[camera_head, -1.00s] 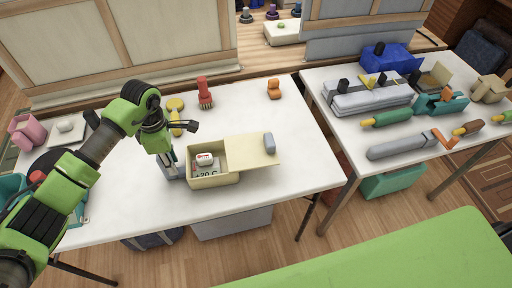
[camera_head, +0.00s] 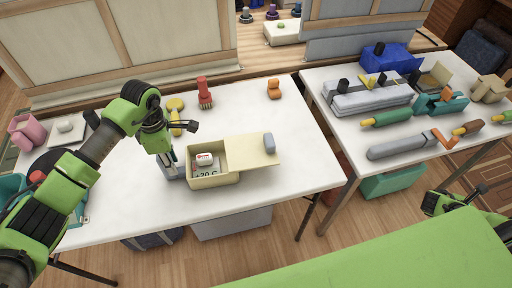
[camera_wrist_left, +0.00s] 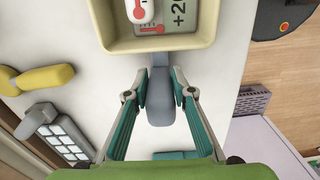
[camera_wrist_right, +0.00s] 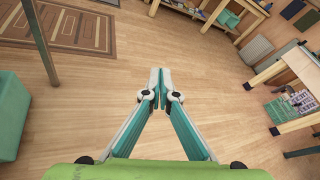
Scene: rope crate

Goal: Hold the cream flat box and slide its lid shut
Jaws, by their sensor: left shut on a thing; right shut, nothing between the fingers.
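The cream flat box (camera_head: 214,180) stands on the white table with its lid (camera_head: 250,151) slid off to the right. The lid covers only the right part and juts past the box; a grey-blue knob (camera_head: 269,142) is on its far right end. A white item (camera_head: 205,159) with a red mark and a printed label lie in the open part. My left gripper (camera_head: 172,168) is shut on the box's grey-blue side handle (camera_wrist_left: 160,97), at the box's left side. My right gripper (camera_wrist_right: 161,72) is shut and empty, away from the table over the floor.
A red brush (camera_head: 205,93), a yellow tool (camera_head: 176,112) and an orange item (camera_head: 274,89) stand behind the box. The tabletop right of the lid is clear. A second table at right holds several tools and a blue bin (camera_head: 388,57).

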